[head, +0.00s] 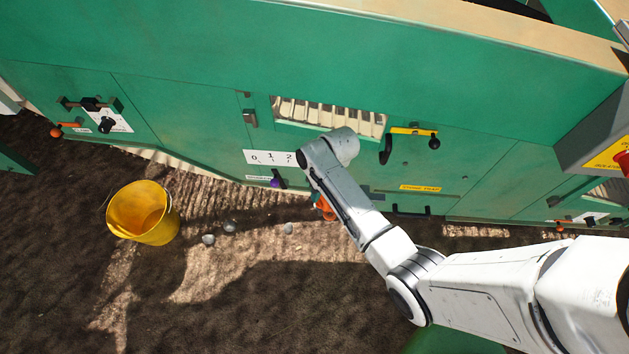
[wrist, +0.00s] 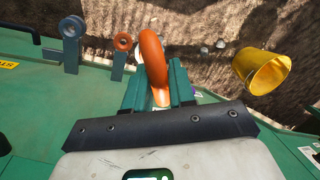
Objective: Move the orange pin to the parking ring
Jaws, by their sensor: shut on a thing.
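The orange pin (wrist: 152,60) shows in the wrist view as a curved orange handle. My gripper (wrist: 159,85) is shut on it with its green fingers, and the handle stands out past the fingertips. The pin's lower end is hidden. Left of it are two upright posts with ring heads: an orange-faced ring (wrist: 122,41) close to the pin and a blue-grey ring (wrist: 72,27) farther left. I cannot tell which is the parking ring. In the head view a bit of orange (head: 325,208) shows beside my arm, which hides the gripper and rings.
A green machine wall (head: 200,110) spans the scene. A purple knob (head: 277,182) sits below a 0-1-2 label, left of my arm.

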